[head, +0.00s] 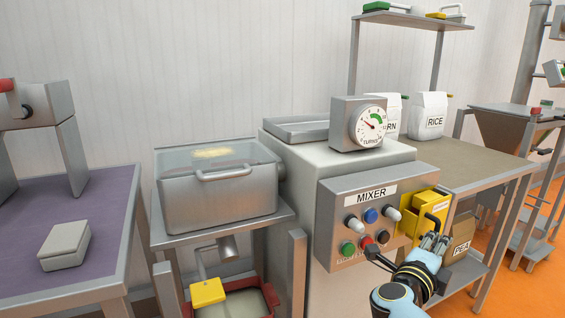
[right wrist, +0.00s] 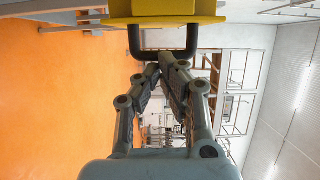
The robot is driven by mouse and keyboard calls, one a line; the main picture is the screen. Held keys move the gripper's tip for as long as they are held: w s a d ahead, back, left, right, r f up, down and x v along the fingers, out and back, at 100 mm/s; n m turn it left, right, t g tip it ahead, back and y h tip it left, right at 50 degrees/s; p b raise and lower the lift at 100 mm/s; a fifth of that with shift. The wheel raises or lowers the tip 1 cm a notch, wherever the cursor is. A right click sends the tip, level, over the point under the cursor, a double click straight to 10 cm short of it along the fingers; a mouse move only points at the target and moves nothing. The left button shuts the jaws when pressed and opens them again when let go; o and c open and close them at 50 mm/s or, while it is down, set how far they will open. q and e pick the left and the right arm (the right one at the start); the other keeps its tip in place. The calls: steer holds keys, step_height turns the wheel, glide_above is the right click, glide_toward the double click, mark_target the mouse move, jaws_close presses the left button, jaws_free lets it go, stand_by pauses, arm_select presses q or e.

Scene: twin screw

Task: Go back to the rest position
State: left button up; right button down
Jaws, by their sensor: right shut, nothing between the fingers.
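My right gripper (head: 436,240) is in front of the mixer's right side, below a yellow box (head: 428,206) with a dark handle. In the right wrist view its fingers (right wrist: 166,62) are shut and empty, with the tips close to the dark handle (right wrist: 134,42) of the yellow box (right wrist: 165,10). I cannot tell whether they touch it. My left gripper is not in view.
The mixer control panel (head: 335,207), with several knobs and buttons, stands left of my right gripper. A clear-lidded metal tank (head: 220,198) is further left, beside a purple-topped table (head: 95,205). A brown-topped table (head: 465,160) holds white bags, one marked RICE (head: 429,120).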

steer(key=s+f+n+g+y, duration=0.2)
steer(key=s+f+n+y, duration=1)
steer(key=s+f, duration=1.65)
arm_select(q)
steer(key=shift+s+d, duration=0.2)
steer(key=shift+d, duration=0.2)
arm_select(e)
steer(key=s+f+n+g, duration=0.3)
steer(key=s+f+n, duration=0.2)
steer(key=s, duration=0.5)
steer(key=s+f+n+g, duration=0.4)
steer(key=s+n, duration=0.1)
steer(key=s, duration=0.5)
steer(key=s+f+n+g, duration=0.3)
steer(key=s+f+n, duration=0.2)
steer(key=s, duration=0.5)
steer(key=shift+f, duration=0.35)
